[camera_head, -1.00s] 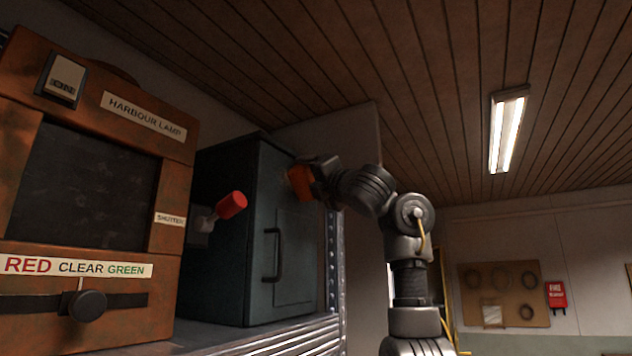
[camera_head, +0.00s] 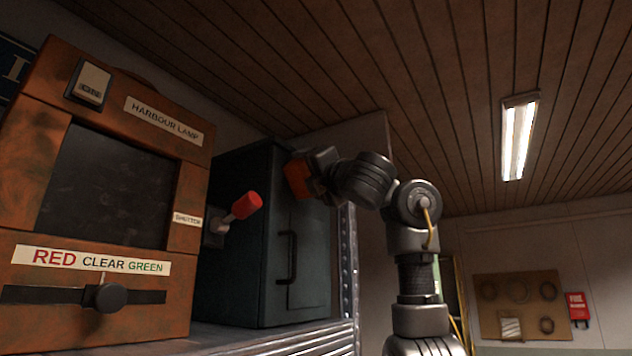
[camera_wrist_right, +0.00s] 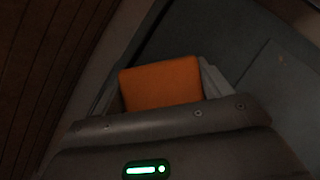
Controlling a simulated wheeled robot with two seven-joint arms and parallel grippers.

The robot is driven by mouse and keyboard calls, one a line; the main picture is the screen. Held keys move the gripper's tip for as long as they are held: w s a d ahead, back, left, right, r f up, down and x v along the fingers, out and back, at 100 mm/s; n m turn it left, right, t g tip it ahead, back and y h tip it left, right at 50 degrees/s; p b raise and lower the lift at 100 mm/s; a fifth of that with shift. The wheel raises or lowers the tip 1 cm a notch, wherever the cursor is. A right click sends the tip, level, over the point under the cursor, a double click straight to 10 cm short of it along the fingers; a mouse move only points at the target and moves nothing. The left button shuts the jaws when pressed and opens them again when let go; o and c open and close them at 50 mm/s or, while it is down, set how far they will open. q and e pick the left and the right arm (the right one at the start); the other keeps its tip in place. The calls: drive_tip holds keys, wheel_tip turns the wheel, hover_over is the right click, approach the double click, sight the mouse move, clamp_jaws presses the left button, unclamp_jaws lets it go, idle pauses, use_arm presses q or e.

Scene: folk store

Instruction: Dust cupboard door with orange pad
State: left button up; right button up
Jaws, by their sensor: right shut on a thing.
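The cupboard (camera_head: 262,230) is a dark grey-green metal box on a shelf, with its door (camera_head: 310,255) shut and a dark bar handle (camera_head: 287,257) on it. My right gripper (camera_head: 310,176) is shut on the orange pad (camera_head: 299,180) at the upper part of the door. In the right wrist view the orange pad (camera_wrist_right: 162,83) sits between the fingers, with the grey door surface (camera_wrist_right: 285,100) beyond. I cannot tell whether the pad touches the door. My left gripper is not in view.
A rusty orange harbour lamp box (camera_head: 190,150) stands left of the cupboard. A red-tipped lever (camera_head: 247,205) sticks out between them. The metal shelf (camera_head: 230,340) runs below. A ceiling light (camera_head: 516,138) and pegboard (camera_head: 520,290) are far off at right.

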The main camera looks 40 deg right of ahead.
drive_tip(key=shift+s+a, duration=0.2)
drive_tip(key=shift+a, duration=0.65)
drive_tip(key=shift+d, duration=0.15)
drive_tip(key=shift+d, duration=0.1)
drive_tip(key=shift+s+d+b, duration=0.25)
drive_tip(key=shift+s+b, duration=0.35)
drive_tip(key=shift+s, duration=0.35)
drive_tip(key=shift+s+d+b, duration=0.3)
drive_tip(key=shift+s+b, duration=0.25)
drive_tip(key=shift+s, duration=0.35)
drive_tip(key=shift+s+d+b, duration=0.25)
drive_tip(key=shift+s+b, duration=0.35)
drive_tip(key=shift+s, duration=0.35)
